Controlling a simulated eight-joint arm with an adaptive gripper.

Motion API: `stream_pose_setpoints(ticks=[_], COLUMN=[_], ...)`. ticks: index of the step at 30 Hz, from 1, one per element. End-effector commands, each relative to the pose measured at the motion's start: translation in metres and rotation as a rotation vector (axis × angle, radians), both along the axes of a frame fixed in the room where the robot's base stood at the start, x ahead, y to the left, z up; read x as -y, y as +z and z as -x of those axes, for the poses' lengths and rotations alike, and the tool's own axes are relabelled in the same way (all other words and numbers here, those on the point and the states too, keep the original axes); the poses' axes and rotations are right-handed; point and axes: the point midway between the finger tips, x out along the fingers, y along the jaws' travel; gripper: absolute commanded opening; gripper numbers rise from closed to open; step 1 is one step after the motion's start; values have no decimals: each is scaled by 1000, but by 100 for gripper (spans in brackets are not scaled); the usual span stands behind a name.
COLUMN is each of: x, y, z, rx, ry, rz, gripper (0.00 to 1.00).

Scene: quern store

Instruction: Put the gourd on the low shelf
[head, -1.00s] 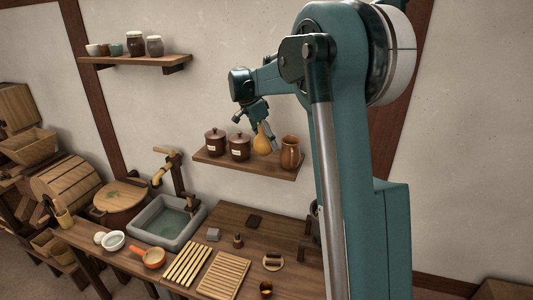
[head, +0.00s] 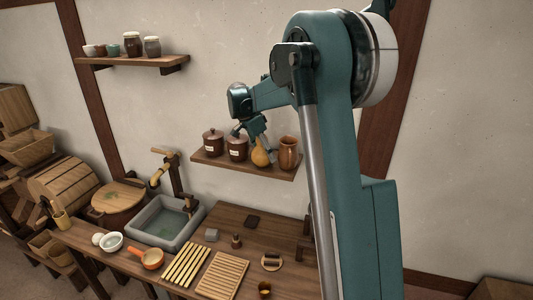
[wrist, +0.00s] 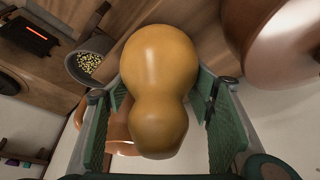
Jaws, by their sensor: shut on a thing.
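The yellow-brown gourd (head: 260,156) is at the low shelf (head: 225,166), between a lidded jar on its left and a jug on its right. My gripper (head: 257,141) is shut on it from above. In the wrist view the gourd (wrist: 158,75) fills the middle, with the gripper's green fingers on either side of it. The gourd's base is down at shelf height in the head view. I cannot tell whether it touches the board.
Two dark lidded jars (head: 237,150) and a red-brown jug (head: 288,153) stand close on either side. A high shelf (head: 132,62) with several pots is on the left. The bench below holds a sink (head: 167,222), an orange pan (head: 148,258) and slatted racks (head: 222,275).

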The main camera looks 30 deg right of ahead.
Motion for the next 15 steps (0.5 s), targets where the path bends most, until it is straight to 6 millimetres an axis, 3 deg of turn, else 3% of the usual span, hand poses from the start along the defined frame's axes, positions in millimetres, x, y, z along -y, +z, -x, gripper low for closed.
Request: stream_pose_setpoints(ticks=[14, 15], x=[0, 0], y=[-6, -5], z=[0, 0], rx=[0, 0], ry=[0, 0], rz=[0, 0], gripper=[40, 57])
